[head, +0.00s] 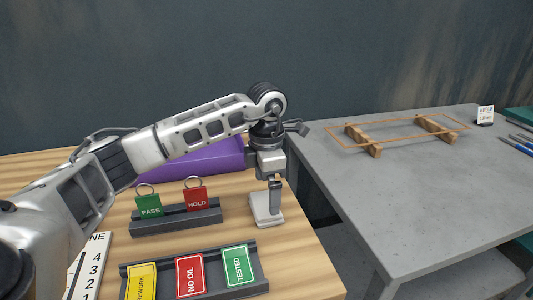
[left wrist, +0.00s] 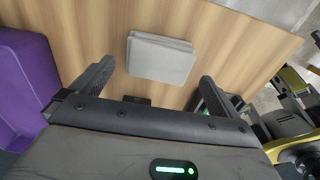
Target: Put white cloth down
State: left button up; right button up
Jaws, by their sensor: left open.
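The white cloth (head: 262,208) is a small folded, flat stack on the wooden table (head: 300,262), near its right edge. It also shows in the left wrist view (left wrist: 161,59), lying on the wood ahead of the fingers. My left gripper (head: 274,196) points down over the cloth in the head view and hides part of it. In the left wrist view my left gripper (left wrist: 157,72) is open, with one finger to each side of the cloth and a gap on both sides.
A rack with a green PASS tag (head: 149,206) and a red HOLD tag (head: 196,198) stands left of the cloth. A rack of coloured cards (head: 190,275) is in front. A purple bin (head: 200,160) lies behind. A grey table (head: 400,190) with a wooden frame is right.

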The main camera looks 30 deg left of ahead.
aim_at(266, 202)
pick_arm(q)
notch_tip(266, 202, up, 11)
jog(key=shift+s+f, duration=0.1)
jog(key=shift+f, duration=0.05)
dwell(0.6)
